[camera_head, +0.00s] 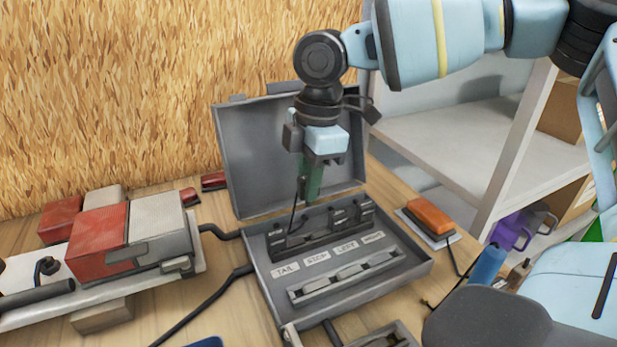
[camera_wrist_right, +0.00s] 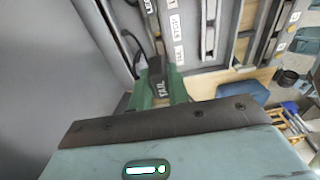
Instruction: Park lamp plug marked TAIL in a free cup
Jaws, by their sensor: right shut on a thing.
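A grey rail with recesses (camera_head: 345,277) sits nearer the front. My left gripper is out of view.
The case's raised lid (camera_head: 245,165) stands close behind my gripper. Red and white lamps (camera_head: 100,232) lie at the left. An orange lamp (camera_head: 430,215) sits to the right of the case. Dark cables cross the wooden bench. A white shelf (camera_head: 450,140) stands at the right.

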